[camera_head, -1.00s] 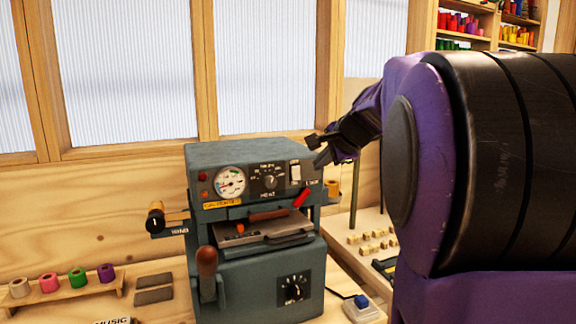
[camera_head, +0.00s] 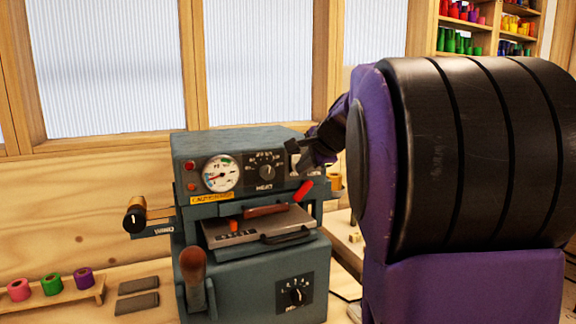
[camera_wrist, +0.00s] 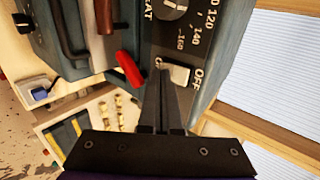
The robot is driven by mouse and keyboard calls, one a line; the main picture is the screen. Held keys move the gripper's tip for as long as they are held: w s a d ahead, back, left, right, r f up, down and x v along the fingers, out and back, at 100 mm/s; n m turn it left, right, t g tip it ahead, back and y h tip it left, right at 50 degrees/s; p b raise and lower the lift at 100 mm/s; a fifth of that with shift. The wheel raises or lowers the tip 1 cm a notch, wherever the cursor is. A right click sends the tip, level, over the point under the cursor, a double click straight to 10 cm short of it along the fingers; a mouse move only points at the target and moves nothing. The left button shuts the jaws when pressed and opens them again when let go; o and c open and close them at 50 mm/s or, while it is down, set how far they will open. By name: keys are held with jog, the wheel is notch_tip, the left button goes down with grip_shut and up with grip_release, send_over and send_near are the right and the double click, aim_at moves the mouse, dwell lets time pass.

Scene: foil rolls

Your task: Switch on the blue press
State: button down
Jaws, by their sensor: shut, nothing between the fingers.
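The blue-grey press (camera_head: 240,145) stands on the bench left of my arm in the head view. Its front panel has a round gauge (camera_head: 221,174), a heat dial (camera_head: 266,171) and two small red lamps (camera_head: 190,175). In the wrist view, a white rocker switch (camera_wrist: 178,74) sits between the ON and OFF markings. My gripper (camera_wrist: 163,72) is shut and empty, its tips beside the switch at the ON end. Contact cannot be told. In the head view, my gripper (camera_head: 295,154) covers most of the switch area. Which way the rocker is tilted is unclear.
A red lever (camera_head: 303,191) juts out just below the switch. A wooden-handled lever (camera_head: 193,268) stands at the press's front left. Coloured foil rolls (camera_head: 51,284) sit in a rack at left. Windows are behind the press.

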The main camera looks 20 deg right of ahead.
jog(key=shift+w+f, duration=0.2)
jog(key=shift+f, duration=0.05)
jog(key=shift+r+p, duration=0.7)
jog(key=shift+r, duration=0.35)
